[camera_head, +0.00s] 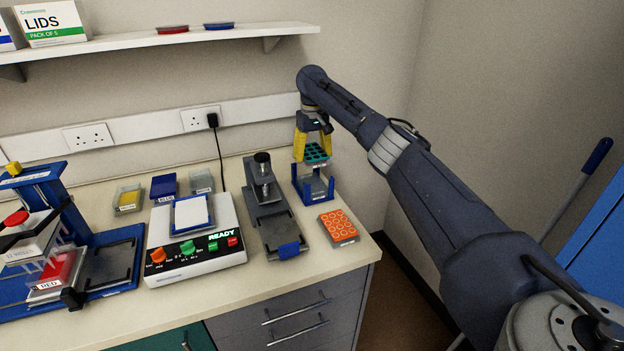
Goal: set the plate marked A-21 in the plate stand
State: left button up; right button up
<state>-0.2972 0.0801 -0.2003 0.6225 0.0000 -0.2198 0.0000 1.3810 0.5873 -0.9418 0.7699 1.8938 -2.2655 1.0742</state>
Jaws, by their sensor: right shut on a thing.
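My right gripper (313,143), with yellow fingers, is shut on a teal plate (317,155) with dark wells. It holds the plate over the blue plate stand (329,190), near the top of the stand's uprights. I cannot tell whether the plate touches the stand. The label on the plate's front is too small to read. An orange plate (338,226) with round wells lies on the bench just in front of the stand; its label is also unreadable. My left gripper is not in view.
A grey device with a black knob (263,184) stands left of the stand. Further left are a white READY machine (194,243), small boxes (163,187) and a blue-framed pipetting rig (100,260). A shelf (180,37) runs above. The bench's right edge is near the orange plate.

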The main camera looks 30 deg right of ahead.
aim_at(312, 184)
jog(key=shift+f, duration=4.9)
jog(key=shift+f, duration=0.2)
jog(key=o, duration=1.1)
notch_tip(312, 184, up, 12)
jog(key=shift+r, duration=0.2)
